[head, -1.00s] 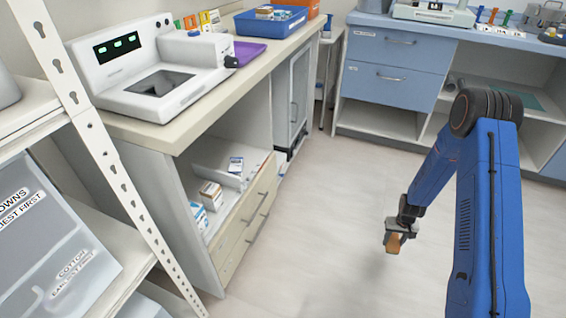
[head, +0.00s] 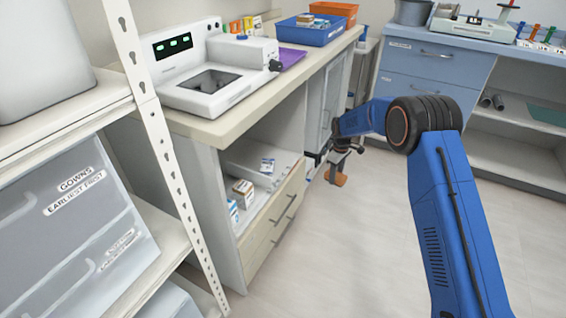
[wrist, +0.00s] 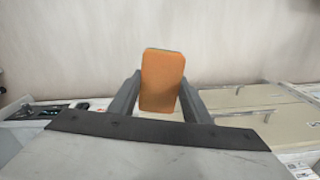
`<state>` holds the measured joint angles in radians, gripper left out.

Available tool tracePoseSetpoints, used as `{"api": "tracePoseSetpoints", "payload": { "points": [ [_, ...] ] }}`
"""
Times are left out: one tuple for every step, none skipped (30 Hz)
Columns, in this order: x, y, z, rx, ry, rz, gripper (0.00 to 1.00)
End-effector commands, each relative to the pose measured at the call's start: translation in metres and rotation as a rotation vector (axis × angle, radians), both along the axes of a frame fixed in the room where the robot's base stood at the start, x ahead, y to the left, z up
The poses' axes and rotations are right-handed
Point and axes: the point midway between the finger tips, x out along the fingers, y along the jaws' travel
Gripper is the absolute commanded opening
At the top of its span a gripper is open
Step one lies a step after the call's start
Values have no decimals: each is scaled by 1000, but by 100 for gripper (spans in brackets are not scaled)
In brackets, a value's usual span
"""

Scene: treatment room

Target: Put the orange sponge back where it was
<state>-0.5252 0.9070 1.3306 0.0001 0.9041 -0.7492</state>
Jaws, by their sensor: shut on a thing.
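The orange sponge (wrist: 162,80) is a small upright block held between the two grey fingers of my gripper (wrist: 160,98) in the wrist view. In the head view my gripper (head: 340,168) is beside the front of the left counter cabinet, with the orange sponge (head: 339,180) hanging below it. The gripper is shut on the sponge, clear of the floor. My arm hides part of the cabinet front behind it.
The left counter (head: 222,128) carries a white device (head: 205,92), a purple tray (head: 291,58) and a blue bin (head: 311,34). Below, an open drawer (head: 262,225) holds small boxes. A shelf rack (head: 160,140) stands at near left. Blue drawers (head: 428,65) are behind. Floor (head: 360,260) is clear.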

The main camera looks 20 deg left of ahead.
Motion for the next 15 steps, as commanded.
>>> {"api": "tracePoseSetpoints", "payload": {
  "points": [
    [-3,21,14,2,-3,47,23],
    [-4,31,21,2,-4,72,23],
    [-7,43,29,1,-2,103,23],
    [-8,51,35,2,-4,124,23],
    [-10,58,40,1,-2,143,23],
    [-12,65,46,1,-2,163,23],
    [-13,70,50,1,-2,177,23],
    [-15,74,53,1,-1,189,23],
    [-16,79,56,1,-1,201,23],
    [-17,81,58,1,-1,208,23],
    [-18,83,60,1,-1,213,23],
    [-18,85,61,0,-1,217,23],
    [-18,85,62,0,0,219,23],
    [-18,85,62,0,0,221,23],
    [-19,85,62,0,0,221,23]
  ]
}}
